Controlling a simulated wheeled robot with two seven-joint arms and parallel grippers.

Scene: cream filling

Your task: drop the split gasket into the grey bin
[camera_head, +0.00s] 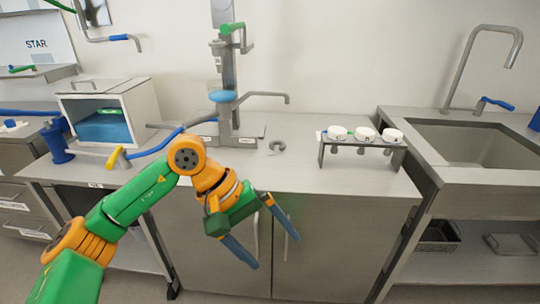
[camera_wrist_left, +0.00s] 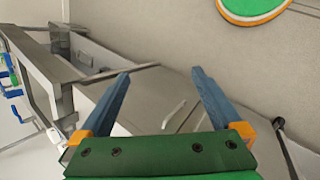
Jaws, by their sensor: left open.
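The split gasket (camera_head: 277,147) appears as a small grey ring with a gap, lying flat on the steel worktop to the right of the dispenser stand's foot. My left gripper (camera_head: 268,247) is open and empty, in front of the cabinet doors and below the worktop edge, pointing down. It is well apart from the gasket. In the left wrist view the open blue fingers (camera_wrist_left: 160,74) have nothing between them, and I cannot make out the gasket there. I cannot clearly identify a grey bin in either view. My right gripper is out of view.
A dispenser stand (camera_head: 228,85) rises behind the gasket. A rack with white-capped items (camera_head: 362,135) stands to the right. An open white box (camera_head: 107,112) is at the left, a sink (camera_head: 470,145) at the right. A dark crate (camera_head: 437,237) sits below the sink. Worktop around the gasket is mostly clear.

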